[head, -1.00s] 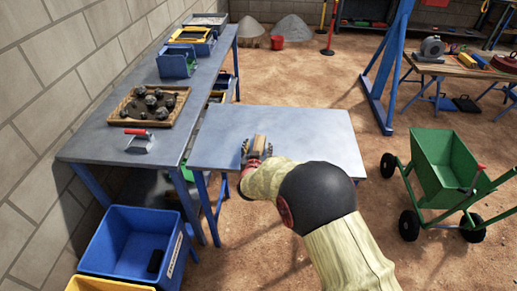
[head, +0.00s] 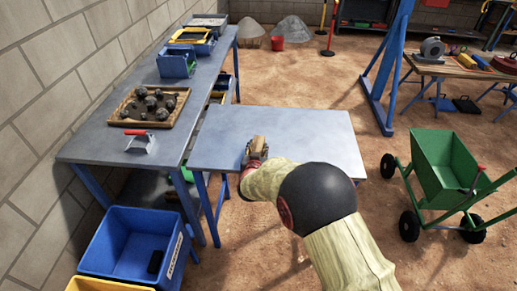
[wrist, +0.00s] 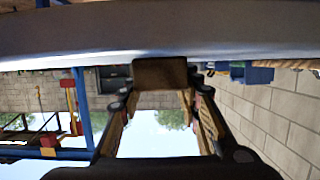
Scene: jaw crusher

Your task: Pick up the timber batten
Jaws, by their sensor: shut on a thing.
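The timber batten (head: 259,141) is a short brown wooden piece on the small grey table, near its middle. My gripper (head: 255,151) is at its near end, shut on it. In the wrist view the batten's dark brown end (wrist: 160,73) shows between the two fingers of my gripper (wrist: 158,98), against the table's edge. The batten still looks to be at table level; I cannot tell if any gap lies under it. My arm hides part of the table's near edge.
The small grey table (head: 315,135) is otherwise bare. A long bench (head: 100,150) at left carries a tray of rocks (head: 150,104) and a red-handled tool (head: 141,142). A blue bin (head: 125,245) stands at lower left, a green cart (head: 445,165) at right.

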